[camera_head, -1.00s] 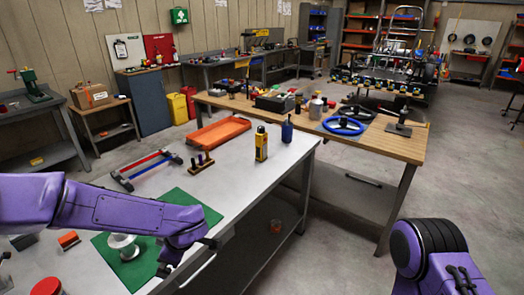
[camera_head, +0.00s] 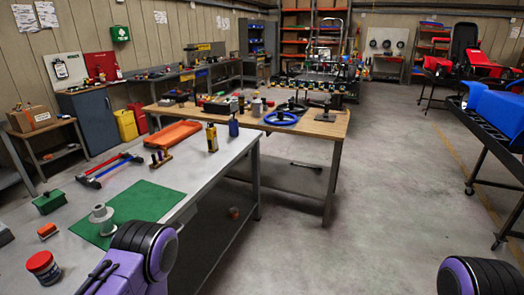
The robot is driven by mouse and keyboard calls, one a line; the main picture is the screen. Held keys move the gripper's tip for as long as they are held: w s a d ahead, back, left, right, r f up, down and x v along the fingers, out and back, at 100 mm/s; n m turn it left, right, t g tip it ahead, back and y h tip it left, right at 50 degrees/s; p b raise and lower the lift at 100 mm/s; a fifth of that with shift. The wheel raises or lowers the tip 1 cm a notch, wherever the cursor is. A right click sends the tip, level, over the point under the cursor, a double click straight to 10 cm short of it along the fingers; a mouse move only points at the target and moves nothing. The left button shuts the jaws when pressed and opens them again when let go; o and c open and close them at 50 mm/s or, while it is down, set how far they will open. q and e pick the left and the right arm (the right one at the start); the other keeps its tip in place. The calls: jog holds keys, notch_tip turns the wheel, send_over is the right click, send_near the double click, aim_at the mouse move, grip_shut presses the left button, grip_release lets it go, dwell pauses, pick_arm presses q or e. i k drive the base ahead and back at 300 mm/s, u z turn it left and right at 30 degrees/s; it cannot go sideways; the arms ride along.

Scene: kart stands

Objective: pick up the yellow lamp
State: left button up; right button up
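A small upright yellow thing with a dark top (camera_head: 212,138), which looks like the yellow lamp, stands on the grey bench (camera_head: 190,172) near its far right corner. Nothing of mine touches it. Part of my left arm (camera_head: 130,262) shows at the bottom left in front of the bench, well short of the lamp. Part of my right arm (camera_head: 480,277) shows at the bottom right corner. Neither gripper's fingers can be seen.
A dark blue bottle (camera_head: 233,126) stands close right of the lamp. A green mat (camera_head: 150,203) lies nearer. A wooden-topped table (camera_head: 325,125) stands behind. Open floor (camera_head: 390,200) lies right.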

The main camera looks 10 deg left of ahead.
aim_at(212, 139)
jog(key=z, duration=0.5)
jog(key=i, duration=1.65)
jog(key=u, duration=0.9)
jog(key=i, duration=0.8)
jog(key=u, duration=0.85)
